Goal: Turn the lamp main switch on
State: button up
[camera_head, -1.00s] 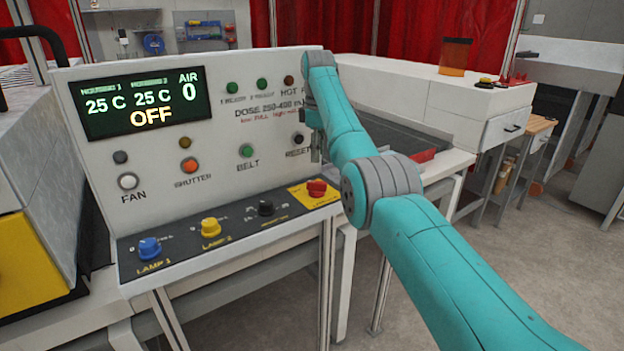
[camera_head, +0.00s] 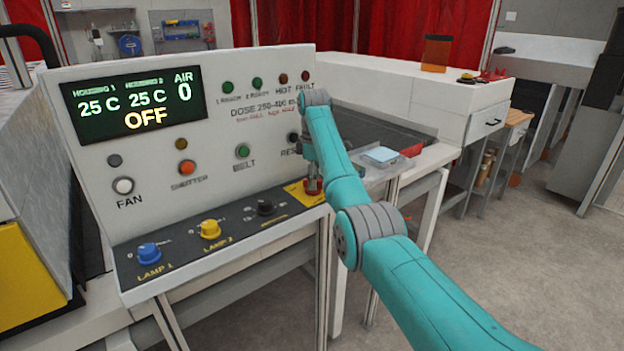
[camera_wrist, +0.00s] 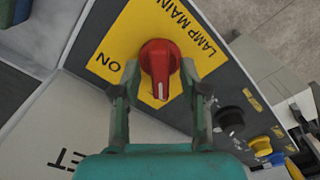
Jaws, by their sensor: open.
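The lamp main switch is a red knob (camera_wrist: 160,58) on a yellow plate (camera_wrist: 120,40) lettered "LAMP MAIN" and "ON". In the wrist view its white pointer mark faces the bottom of the picture, away from the "ON" lettering. My gripper (camera_wrist: 160,72) is open, with one finger on each side of the knob; I cannot tell whether they touch it. In the head view my gripper (camera_head: 311,177) points down over the knob (camera_head: 313,187), partly hiding it and its plate. The display (camera_head: 135,107) reads "OFF".
A black knob (camera_head: 265,207), a yellow knob (camera_head: 210,229) and a blue knob (camera_head: 149,252) stand left of the switch on the dark strip. The upright panel (camera_head: 215,135) with buttons rises behind. A belt bed (camera_head: 385,128) lies to the right.

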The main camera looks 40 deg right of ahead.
grip_shut()
jog(key=shift+m, duration=0.3)
jog(key=m, duration=0.3)
jog(key=shift+m, duration=0.4)
jog(key=m, duration=0.4)
jog(key=shift+m, duration=0.3)
jog(key=m, duration=0.4)
jog(key=shift+m, duration=2.5)
